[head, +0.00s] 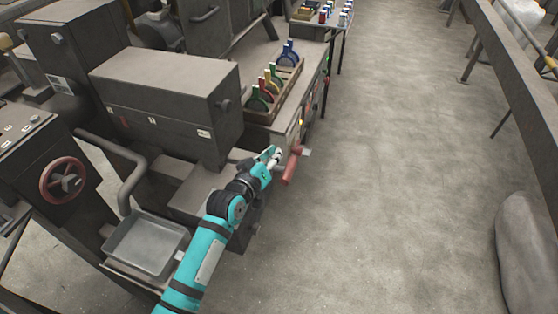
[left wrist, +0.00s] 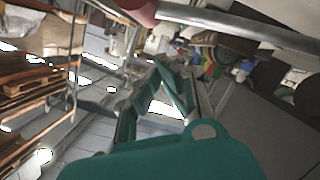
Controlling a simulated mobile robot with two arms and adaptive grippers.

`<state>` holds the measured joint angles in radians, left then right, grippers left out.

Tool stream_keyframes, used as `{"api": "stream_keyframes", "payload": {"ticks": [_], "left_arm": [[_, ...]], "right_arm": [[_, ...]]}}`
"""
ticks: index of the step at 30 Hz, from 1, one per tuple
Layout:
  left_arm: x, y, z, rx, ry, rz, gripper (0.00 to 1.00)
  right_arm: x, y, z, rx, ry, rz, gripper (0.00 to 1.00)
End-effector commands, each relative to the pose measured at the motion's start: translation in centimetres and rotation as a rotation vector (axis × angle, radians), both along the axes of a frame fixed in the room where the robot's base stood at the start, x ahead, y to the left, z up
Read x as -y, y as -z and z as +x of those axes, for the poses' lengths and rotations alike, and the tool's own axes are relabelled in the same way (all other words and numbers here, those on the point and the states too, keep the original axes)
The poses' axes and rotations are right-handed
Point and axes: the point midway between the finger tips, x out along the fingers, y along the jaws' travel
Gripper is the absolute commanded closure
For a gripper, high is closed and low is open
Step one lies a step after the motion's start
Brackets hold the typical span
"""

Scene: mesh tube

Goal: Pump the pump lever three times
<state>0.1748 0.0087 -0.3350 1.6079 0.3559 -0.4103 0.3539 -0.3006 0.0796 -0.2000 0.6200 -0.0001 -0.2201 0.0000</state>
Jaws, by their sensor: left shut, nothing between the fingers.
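The pump lever shows as a red handle (head: 292,165) that sticks out from the front side of the grey machine, with a light metal piece at its upper end. My left gripper (head: 273,155) is just left of the handle in the head view, shut and empty. I cannot tell whether it touches the lever. In the left wrist view the red grip (left wrist: 143,10) and a metal rod (left wrist: 235,25) cross the top, beyond the closed green fingers (left wrist: 158,68). My right gripper is not in view.
A red handwheel (head: 63,180) and a grey metal tray (head: 146,245) are at left. The floor (head: 400,180) to the right is clear, with a long grey beam (head: 520,80) beyond.

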Motion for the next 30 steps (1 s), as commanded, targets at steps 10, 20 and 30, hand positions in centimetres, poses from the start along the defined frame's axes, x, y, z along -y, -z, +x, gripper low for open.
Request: {"api": "stream_keyframes", "payload": {"ticks": [10,20,30], "left_arm": [[1.4,2.3,-0.6,-0.003,-0.001,0.002,1.0],[1.5,2.7,-0.7,-0.001,-0.001,0.011,1.0],[2.6,11.0,-1.1,0.093,0.001,0.314,1.0]], "right_arm": [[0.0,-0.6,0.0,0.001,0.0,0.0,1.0],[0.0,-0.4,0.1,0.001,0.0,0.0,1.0],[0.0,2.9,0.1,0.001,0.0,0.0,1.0]]}}
